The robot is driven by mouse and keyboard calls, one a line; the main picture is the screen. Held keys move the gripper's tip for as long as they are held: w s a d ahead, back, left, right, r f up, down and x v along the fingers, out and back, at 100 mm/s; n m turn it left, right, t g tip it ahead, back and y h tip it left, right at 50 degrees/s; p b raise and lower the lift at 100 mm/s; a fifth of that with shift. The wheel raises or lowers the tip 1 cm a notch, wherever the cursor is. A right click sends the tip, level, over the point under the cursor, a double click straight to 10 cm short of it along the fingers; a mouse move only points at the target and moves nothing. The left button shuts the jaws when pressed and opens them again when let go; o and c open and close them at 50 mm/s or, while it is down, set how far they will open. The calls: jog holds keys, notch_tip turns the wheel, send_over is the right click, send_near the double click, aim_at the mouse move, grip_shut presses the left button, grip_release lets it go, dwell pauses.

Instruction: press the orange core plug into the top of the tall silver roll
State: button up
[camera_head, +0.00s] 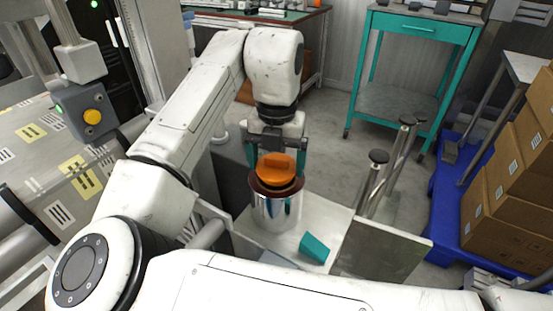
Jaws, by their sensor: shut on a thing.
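The tall silver roll (276,213) stands upright on a pale platform (335,222) in the middle of the view. Its top has a dark brown rim. The orange core plug (276,165) is at the top of the roll, over its middle. Its lower edge is dark, and I cannot tell how deep it sits in the roll's opening. My gripper (277,157) reaches in from behind, with a teal finger on each side of the plug, and is shut on it. The inner faces of the fingers are partly hidden.
A teal wedge-shaped block (314,246) lies on the platform in front of the roll. Metal posts with dark caps (378,157) stand to the right. A grey upright plate (385,247) edges the platform. Cardboard boxes (505,190) sit on a blue pallet at the right.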

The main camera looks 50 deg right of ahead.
aim_at(277, 158)
jog(key=shift+f+b, duration=0.65)
jog(key=shift+f, duration=0.15)
jog(key=o, duration=0.8)
jog(key=shift+c, duration=0.2)
jog(key=shift+r+p, duration=4.8)
jog(key=shift+r, duration=0.75)
